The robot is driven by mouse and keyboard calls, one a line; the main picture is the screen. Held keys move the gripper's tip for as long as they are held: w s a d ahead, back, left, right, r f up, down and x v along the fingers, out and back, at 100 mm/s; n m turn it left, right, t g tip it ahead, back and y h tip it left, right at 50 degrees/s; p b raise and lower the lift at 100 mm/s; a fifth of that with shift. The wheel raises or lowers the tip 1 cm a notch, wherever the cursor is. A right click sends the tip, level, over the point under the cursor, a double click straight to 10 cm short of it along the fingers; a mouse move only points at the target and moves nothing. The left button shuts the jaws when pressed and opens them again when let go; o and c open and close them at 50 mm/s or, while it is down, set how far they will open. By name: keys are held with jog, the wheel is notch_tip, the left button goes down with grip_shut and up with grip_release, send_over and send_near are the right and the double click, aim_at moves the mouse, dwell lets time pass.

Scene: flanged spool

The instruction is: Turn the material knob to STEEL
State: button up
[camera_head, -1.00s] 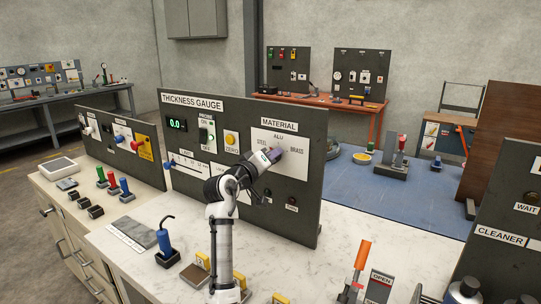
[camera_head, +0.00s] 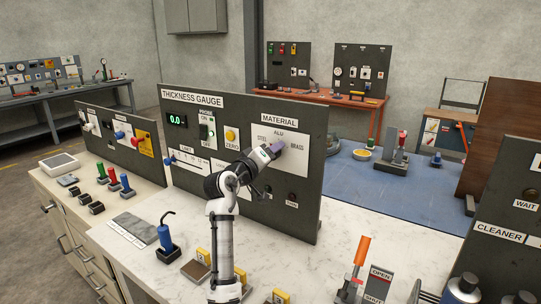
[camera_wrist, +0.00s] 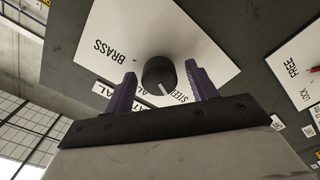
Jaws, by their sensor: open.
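The material knob (camera_wrist: 158,73) is a dark round knob on a white plate (camera_wrist: 205,45) marked BRASS, ALU and STEEL. In the wrist view its white pointer line slants to the lower right, toward the side of the STEEL label (camera_wrist: 180,97). My gripper (camera_wrist: 160,80) is open, with one purple finger on each side of the knob and visible gaps between. In the head view my gripper (camera_head: 277,149) is at the plate under the MATERIAL label (camera_head: 279,121) and hides the knob. I cannot tell whether the fingers touch the plate.
The thickness gauge panel (camera_head: 310,190) stands upright on the pale counter (camera_head: 180,222). A yellow ZERO button (camera_head: 231,135) and a green display (camera_head: 177,120) are left of my gripper. A blue-handled tool (camera_head: 165,238) and an orange lever (camera_head: 362,250) stand on the counter.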

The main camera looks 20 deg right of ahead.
jog(key=b+v, duration=0.4)
jog(key=v, duration=1)
jog(key=shift+b, duration=0.35)
jog(key=shift+d, duration=0.1)
